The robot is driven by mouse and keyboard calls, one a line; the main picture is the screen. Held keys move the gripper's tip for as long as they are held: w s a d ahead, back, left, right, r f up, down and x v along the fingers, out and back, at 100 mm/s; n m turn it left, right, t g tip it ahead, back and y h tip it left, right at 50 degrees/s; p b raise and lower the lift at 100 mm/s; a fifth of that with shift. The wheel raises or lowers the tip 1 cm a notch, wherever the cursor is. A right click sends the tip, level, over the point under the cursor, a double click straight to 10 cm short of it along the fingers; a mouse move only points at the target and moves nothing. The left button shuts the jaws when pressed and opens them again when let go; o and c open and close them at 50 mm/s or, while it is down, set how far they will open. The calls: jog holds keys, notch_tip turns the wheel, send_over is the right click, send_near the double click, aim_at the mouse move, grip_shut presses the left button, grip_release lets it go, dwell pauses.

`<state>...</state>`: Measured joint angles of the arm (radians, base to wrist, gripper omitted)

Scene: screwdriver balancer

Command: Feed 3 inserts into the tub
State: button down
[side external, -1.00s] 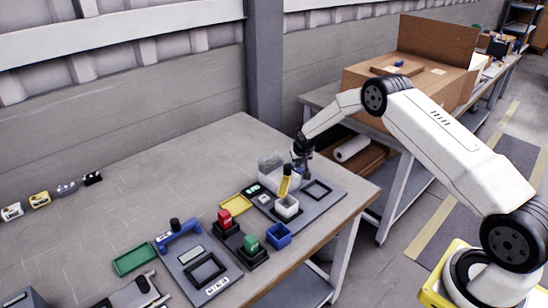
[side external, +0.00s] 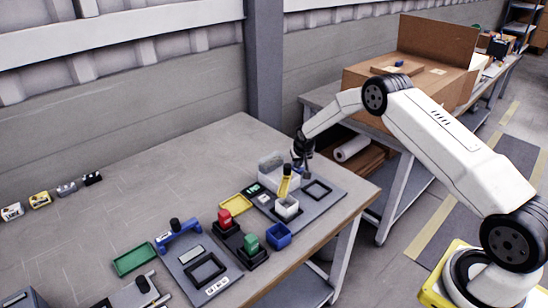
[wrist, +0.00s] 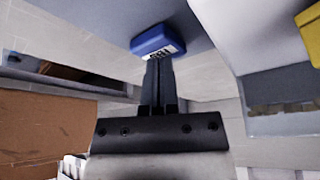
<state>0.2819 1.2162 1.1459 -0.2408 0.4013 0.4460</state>
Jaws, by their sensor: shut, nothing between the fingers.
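My gripper (side external: 304,168) is over the far right part of the grey board, beside a pale bin (side external: 270,172). In the wrist view my gripper (wrist: 160,85) has its fingers together, shut and empty. A blue block-like piece (wrist: 158,40) with a dotted face shows just past the fingertips; I cannot tell whether they touch. A small white tub (side external: 287,208) stands on the board. A yellow-handled tool (side external: 285,181) stands upright between the bin and the tub. The inserts are too small to make out in the side view.
A blue bin (side external: 278,236), a yellow tray (side external: 236,203), a red-topped block (side external: 225,219) and a green-topped block (side external: 251,243) stand near the tub. A green tray (side external: 136,259) lies further left.

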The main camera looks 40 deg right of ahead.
jog(key=shift+r, duration=3.2)
jog(key=shift+r, duration=0.1)
notch_tip(320, 180, up, 6)
jog(key=shift+f, duration=0.1)
jog(key=shift+f, duration=2.05)
jog(key=shift+f, duration=0.2)
jog(key=shift+f, duration=3.1)
jog(key=shift+f, duration=0.75)
